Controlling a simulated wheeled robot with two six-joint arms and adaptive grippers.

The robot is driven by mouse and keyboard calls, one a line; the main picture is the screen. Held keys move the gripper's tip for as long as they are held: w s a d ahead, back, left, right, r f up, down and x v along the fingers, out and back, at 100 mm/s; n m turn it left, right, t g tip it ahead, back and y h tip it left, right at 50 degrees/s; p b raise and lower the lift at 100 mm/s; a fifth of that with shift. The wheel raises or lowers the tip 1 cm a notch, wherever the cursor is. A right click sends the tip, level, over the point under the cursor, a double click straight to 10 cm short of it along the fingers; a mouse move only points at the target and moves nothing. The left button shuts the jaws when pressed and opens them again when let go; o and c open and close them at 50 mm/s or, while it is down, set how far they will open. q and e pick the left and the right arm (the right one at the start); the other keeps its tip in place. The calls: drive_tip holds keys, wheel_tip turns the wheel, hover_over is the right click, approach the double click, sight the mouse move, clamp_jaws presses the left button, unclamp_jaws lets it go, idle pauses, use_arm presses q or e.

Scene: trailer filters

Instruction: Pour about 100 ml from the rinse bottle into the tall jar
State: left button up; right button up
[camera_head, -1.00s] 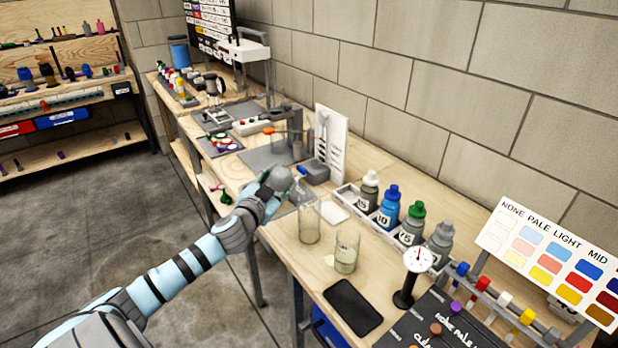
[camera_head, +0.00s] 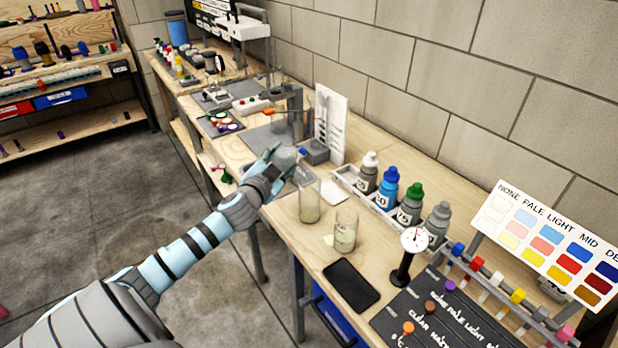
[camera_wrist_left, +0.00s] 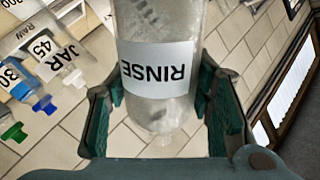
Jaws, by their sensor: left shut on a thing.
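My left gripper (camera_head: 279,160) is shut on the rinse bottle (camera_head: 287,157), a clear, pale bottle. In the left wrist view the bottle (camera_wrist_left: 160,95) sits between the green fingers, its RINSE label reading upside down. In the head view the bottle is small and partly hidden by the gripper, so its tilt is unclear. The tall jar (camera_head: 309,203) seems to be the taller clear cylinder on the bench, just right of and nearer than the gripper; its lower part looks pale. A shorter glass (camera_head: 346,234) with cloudy contents stands beside it. My right gripper is out of view.
A tray of several capped bottles (camera_head: 388,195) stands behind the jars. A dial gauge (camera_head: 414,240), dark flat pad (camera_head: 351,285) and color chart (camera_head: 555,245) are to the right. A white upright board (camera_head: 329,124) stands behind the gripper.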

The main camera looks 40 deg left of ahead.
use_arm(q)
drive_tip(key=shift+f+m, duration=0.25)
drive_tip(key=shift+m, duration=0.45)
idle(1.1)
drive_tip(key=shift+s+a+f+m+g+y+b, duration=0.15)
drive_tip(key=shift+f+m+b, duration=0.2)
drive_tip(key=shift+f, duration=0.2)
drive_tip(key=shift+a+f+m+g+y+b, duration=0.15)
drive_tip(key=shift+f+m+b, duration=0.2)
drive_tip(key=shift+f, duration=0.2)
idle(0.9)
drive_tip(key=shift+a+r+m+p, duration=0.1)
drive_tip(key=shift+r+m+p, duration=0.45)
drive_tip(key=shift+m, duration=0.25)
idle(1.2)
drive_tip(key=shift+s+a+f+m+g+y, duration=0.1)
drive_tip(key=shift+f+m+g+y, duration=0.2)
drive_tip(key=shift+m, duration=0.4)
idle(1.0)
drive_tip(key=shift+r, duration=0.2)
idle(0.4)
